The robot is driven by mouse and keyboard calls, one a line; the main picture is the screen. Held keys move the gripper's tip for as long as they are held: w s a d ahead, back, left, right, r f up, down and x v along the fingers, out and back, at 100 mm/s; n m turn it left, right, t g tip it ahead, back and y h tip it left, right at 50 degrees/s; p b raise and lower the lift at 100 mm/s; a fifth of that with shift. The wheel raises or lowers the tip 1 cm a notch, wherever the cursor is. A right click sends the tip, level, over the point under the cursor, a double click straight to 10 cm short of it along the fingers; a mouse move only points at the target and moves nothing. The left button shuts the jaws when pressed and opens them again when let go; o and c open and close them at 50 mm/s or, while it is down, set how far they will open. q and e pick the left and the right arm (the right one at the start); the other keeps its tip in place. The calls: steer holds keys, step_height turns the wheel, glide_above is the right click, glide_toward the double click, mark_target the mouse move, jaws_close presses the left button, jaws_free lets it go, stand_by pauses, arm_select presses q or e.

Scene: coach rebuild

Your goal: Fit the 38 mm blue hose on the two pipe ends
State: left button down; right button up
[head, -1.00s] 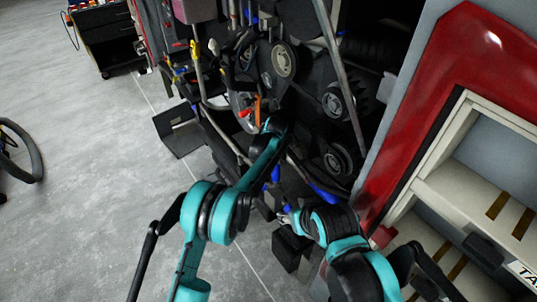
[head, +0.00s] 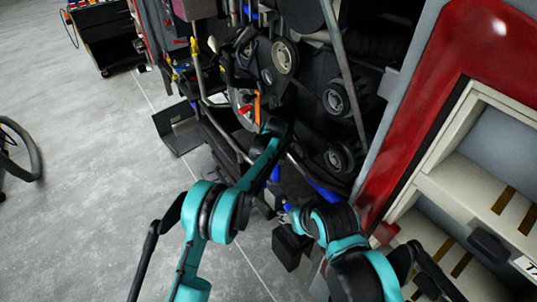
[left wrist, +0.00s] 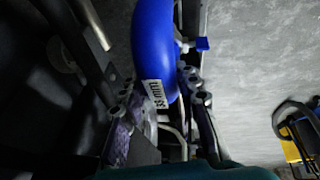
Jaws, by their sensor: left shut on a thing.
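The blue hose (left wrist: 152,45) fills the middle of the left wrist view. It is thick and curved, with a white label reading 38 mm near its lower end. My left gripper (left wrist: 160,100) has a finger on each side of that end and is shut on the hose. In the head view my left gripper is hidden behind its own arm. Blue pieces (head: 325,192) show low in the engine bay, but I cannot tell which is the hose. My right gripper (head: 289,207) is small and partly hidden beside them; its jaws are unclear. I cannot make out the two pipe ends.
The engine bay (head: 290,100) is crowded with pulleys, belts and pipes. A slanted grey bar (head: 345,75) crosses it. A red body panel (head: 440,110) and pale shelf stand at right. Grey floor (head: 90,180) lies open at left.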

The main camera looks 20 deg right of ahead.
stand_by(0.4)
arm_select(q)
steer(key=shift+f+b, duration=0.45)
steer(key=shift+f, duration=0.2)
steer(key=shift+f+b, duration=0.3)
steer(key=shift+f, duration=0.15)
steer(key=c, duration=0.6)
jaws_free()
steer(key=shift+c, duration=0.2)
steer(key=shift+p+v, duration=1.85)
steer(key=shift+v, duration=2.2)
steer(key=shift+a, duration=0.1)
